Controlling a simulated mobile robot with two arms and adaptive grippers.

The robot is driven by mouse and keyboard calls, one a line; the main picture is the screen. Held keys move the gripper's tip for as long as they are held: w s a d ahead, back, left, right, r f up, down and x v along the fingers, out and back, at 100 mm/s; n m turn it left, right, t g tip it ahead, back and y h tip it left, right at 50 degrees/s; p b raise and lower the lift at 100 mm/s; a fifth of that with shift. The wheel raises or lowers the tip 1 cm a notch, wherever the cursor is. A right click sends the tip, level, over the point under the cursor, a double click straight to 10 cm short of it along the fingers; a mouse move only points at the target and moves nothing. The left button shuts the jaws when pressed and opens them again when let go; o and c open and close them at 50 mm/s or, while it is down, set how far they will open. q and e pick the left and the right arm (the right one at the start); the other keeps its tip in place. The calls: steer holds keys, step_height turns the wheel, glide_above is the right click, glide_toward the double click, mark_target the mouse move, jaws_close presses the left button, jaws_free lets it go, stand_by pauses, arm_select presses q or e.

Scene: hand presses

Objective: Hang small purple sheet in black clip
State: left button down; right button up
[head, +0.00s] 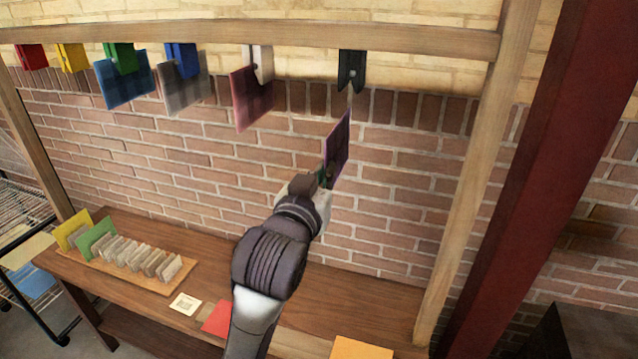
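A small purple sheet (339,148) is in my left gripper (328,180), held by its lower part. The sheet is upright, turned nearly edge-on to the camera. The black clip (351,72) hangs from the wooden rail, its jaws pointing down and empty. The sheet's top corner is a little below the clip, and a gap shows between them. My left arm comes up from the bottom of the view and hides part of the bench. My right gripper is not in view.
Other clips on the rail (250,40) hold a pink sheet (253,103), a grey sheet (184,92) and a blue sheet (126,84). The red clip (32,56) and yellow clip (71,57) look empty. A wooden post (480,170) stands right. The bench (330,295) holds a rack and loose sheets.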

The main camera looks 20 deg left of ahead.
mark_target(335, 137)
arm_select(q)
steer(key=w+b, duration=0.1)
steer(key=w, duration=0.5)
steer(key=shift+r, duration=0.2)
steer(key=shift+w+r+p, duration=0.15)
steer(key=shift+r+p, duration=0.2)
steer(key=shift+r, duration=1.1)
steer(key=shift+r, duration=0.3)
steer(key=shift+r, duration=1.95)
steer(key=c, duration=1)
jaws_free()
